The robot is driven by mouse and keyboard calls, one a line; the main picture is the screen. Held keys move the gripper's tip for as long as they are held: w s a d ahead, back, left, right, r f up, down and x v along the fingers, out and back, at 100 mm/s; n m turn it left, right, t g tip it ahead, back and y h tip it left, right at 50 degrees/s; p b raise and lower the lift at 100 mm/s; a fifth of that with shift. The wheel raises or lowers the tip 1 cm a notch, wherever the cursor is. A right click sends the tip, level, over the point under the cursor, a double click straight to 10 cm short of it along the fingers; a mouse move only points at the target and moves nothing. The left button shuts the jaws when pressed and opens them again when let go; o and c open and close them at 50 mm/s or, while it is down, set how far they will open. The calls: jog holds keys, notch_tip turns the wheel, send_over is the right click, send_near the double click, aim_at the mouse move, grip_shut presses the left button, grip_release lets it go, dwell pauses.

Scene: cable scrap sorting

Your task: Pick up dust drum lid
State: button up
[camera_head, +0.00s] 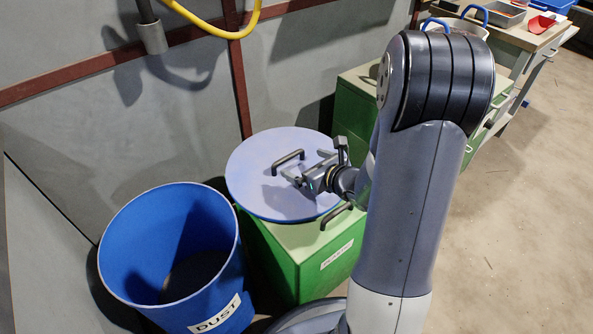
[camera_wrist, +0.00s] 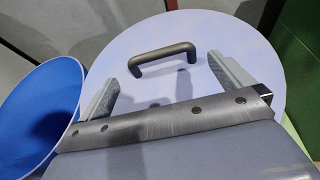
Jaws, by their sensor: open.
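The dust drum lid (camera_head: 262,195) is a round, flat blue disc lying on top of a green cabinet. Its dark bar handle (camera_head: 288,161) stands up near the lid's middle. In the wrist view the lid (camera_wrist: 225,45) looks pale lavender, with the handle (camera_wrist: 163,57) ahead of the fingers. My gripper (camera_head: 293,178) is open and empty, above the lid just beside the handle. In the wrist view its two fingers (camera_wrist: 166,82) are spread wide, and the handle lies beyond and between them, seemingly not touched.
The open blue drum labelled DUST (camera_head: 218,299) stands left of the green cabinet (camera_head: 279,249). A grey wall is behind. A yellow hose (camera_head: 222,30) hangs at the top. A workbench (camera_head: 535,40) with trays stands at the upper right. The floor at right is clear.

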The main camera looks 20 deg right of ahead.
aim_at(290, 158)
jog(key=x, duration=0.3)
jog(key=shift+w+a+b, duration=0.1)
jog(key=shift+a+b, duration=0.05)
jog(key=shift+b, duration=0.15)
jog(key=b+x, duration=0.1)
jog(key=x, duration=0.3)
jog(key=shift+a+f, duration=0.1)
jog(key=shift+f, duration=0.15)
jog(key=shift+w+a+f+b, duration=0.2)
jog(key=shift+w+b, duration=0.1)
jog(key=shift+w, duration=0.2)
jog(key=shift+r, duration=0.1)
jog(key=shift+c, duration=0.6)
jog(key=c, duration=0.9)
